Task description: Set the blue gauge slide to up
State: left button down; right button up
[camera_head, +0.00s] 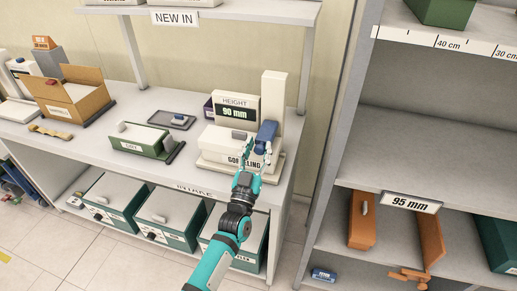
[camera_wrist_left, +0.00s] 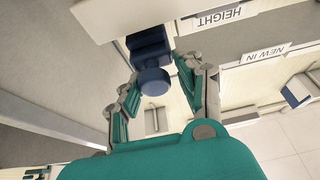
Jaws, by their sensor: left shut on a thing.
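The blue gauge slide (camera_head: 266,134) sits on the front of the white upright column (camera_head: 273,88) of the height gauge, at the lower part of what shows. My left gripper (camera_head: 260,151) reaches it from the front and is shut on it. In the left wrist view, the slide's round blue knob (camera_wrist_left: 152,82) lies between the two fingers of my left gripper (camera_wrist_left: 157,88); the exact contact is hard to see. The HEIGHT display (camera_head: 237,108) beside the column reads 90 mm. My right gripper is not in view.
A grey shoe stands on the white gauge base (camera_head: 222,148) left of the slide. A green box (camera_head: 140,140), a small dark tray (camera_head: 172,121) and an open cardboard box (camera_head: 72,95) are further left on the bench. A grey shelf rack (camera_head: 430,130) stands to the right.

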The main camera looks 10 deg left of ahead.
pick_arm(q)
jog(key=r+p, duration=0.4)
jog(key=r, duration=0.1)
jog(key=shift+d+r, duration=0.15)
jog(key=shift+d, duration=0.1)
jog(key=c, duration=1.3)
grip_release()
jog(key=shift+o, duration=1.4)
jog(key=shift+d, duration=0.2)
jog(key=shift+a, duration=0.15)
